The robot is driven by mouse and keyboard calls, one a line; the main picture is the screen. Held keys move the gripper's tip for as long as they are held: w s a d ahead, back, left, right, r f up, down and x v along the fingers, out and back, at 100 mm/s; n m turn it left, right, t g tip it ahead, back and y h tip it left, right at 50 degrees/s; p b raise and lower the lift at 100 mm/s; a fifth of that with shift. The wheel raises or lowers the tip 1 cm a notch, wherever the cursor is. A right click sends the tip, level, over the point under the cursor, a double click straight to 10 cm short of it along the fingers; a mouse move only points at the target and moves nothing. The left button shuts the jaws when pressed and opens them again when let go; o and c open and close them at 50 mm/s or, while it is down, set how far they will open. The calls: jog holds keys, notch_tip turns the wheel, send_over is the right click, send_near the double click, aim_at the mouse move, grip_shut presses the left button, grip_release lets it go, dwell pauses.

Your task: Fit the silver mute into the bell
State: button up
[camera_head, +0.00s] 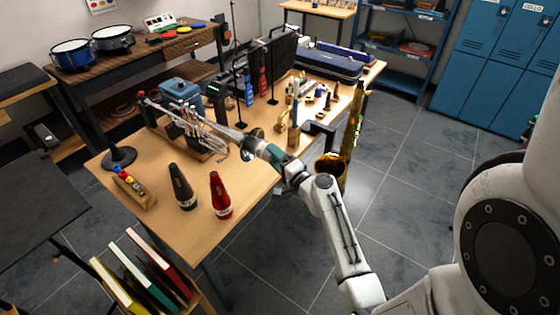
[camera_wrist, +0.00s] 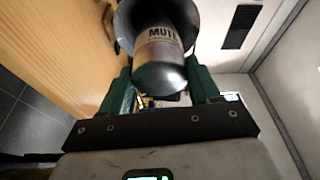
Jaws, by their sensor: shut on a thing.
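The silver mute (camera_wrist: 158,50), with a "MUTE" label on its band, is between the two green fingers of my gripper (camera_wrist: 157,80) in the wrist view. My gripper is shut on its wide end. The mute's far part runs into the dark, flared bell (camera_wrist: 190,14), whose rim shows around it; I cannot tell whether they touch or how deep it sits. In the head view the silver trumpet (camera_head: 184,121) rests on the table with its bell toward my gripper (camera_head: 259,145). My gripper hides most of the mute there.
A wooden holder with coloured tops (camera_head: 134,188) is at the left. A gold saxophone (camera_head: 349,140) stands close right of my arm. Dark stands crowd the table behind.

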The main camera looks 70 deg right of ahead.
jog(key=shift+w+d, duration=0.1)
jog(key=shift+w, duration=0.3)
jog(key=shift+w+d, duration=0.1)
jog(key=shift+w, duration=0.35)
jog(key=shift+w+r, duration=0.1)
jog(key=shift+w, duration=0.05)
dwell(0.4)
jog(key=shift+w+b, duration=0.1)
jog(key=shift+b, duration=0.2)
jog(key=shift+c, duration=0.6)
jog(key=o, duration=1.4)
